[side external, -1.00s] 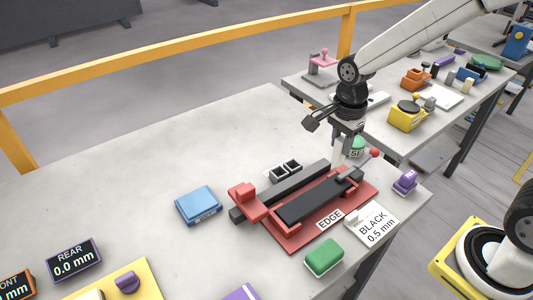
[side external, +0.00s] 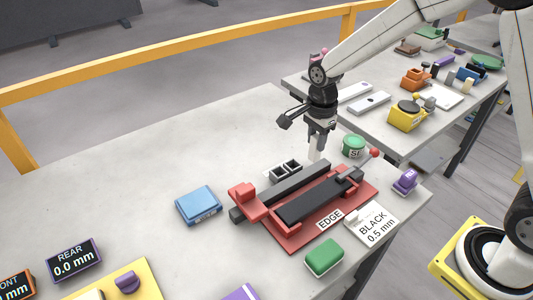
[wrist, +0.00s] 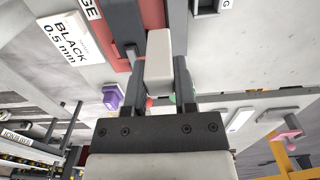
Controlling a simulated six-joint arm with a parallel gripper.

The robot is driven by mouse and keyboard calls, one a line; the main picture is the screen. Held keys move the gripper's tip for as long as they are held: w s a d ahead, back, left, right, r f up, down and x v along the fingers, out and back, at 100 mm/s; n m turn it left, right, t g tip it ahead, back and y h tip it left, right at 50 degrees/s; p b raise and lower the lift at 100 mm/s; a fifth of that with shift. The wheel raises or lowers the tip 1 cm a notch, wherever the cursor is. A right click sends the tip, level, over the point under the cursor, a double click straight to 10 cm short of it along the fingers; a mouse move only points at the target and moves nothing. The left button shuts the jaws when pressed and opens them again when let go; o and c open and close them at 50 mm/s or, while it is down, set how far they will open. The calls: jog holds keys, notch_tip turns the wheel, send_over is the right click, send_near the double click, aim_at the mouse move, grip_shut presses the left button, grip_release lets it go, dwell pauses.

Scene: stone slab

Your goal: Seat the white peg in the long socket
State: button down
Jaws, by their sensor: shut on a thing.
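My gripper (side external: 318,138) is shut on the white peg (side external: 315,152), which hangs down roughly upright from the jaws. In the wrist view the peg (wrist: 160,52) sits between the two dark fingers of my gripper (wrist: 160,76). The peg appears above the table and apart from this block. I cannot tell which opening is the long socket.
A red fixture (side external: 292,236) with dark bars and a red-knobbed lever (side external: 374,153) lies just in front. A green round container (side external: 353,146) stands right of the peg. A blue box (side external: 198,205) is at left.

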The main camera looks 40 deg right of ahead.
jog(key=w+f, duration=0.6)
jog(key=shift+w+a+f, duration=0.15)
jog(key=shift+w+f, duration=0.05)
jog(key=shift+w, duration=0.15)
jog(key=shift+w+f, duration=0.25)
jog(key=shift+f, duration=1.55)
jog(key=shift+f, duration=0.2)
jog(key=shift+c, duration=2)
grip_release()
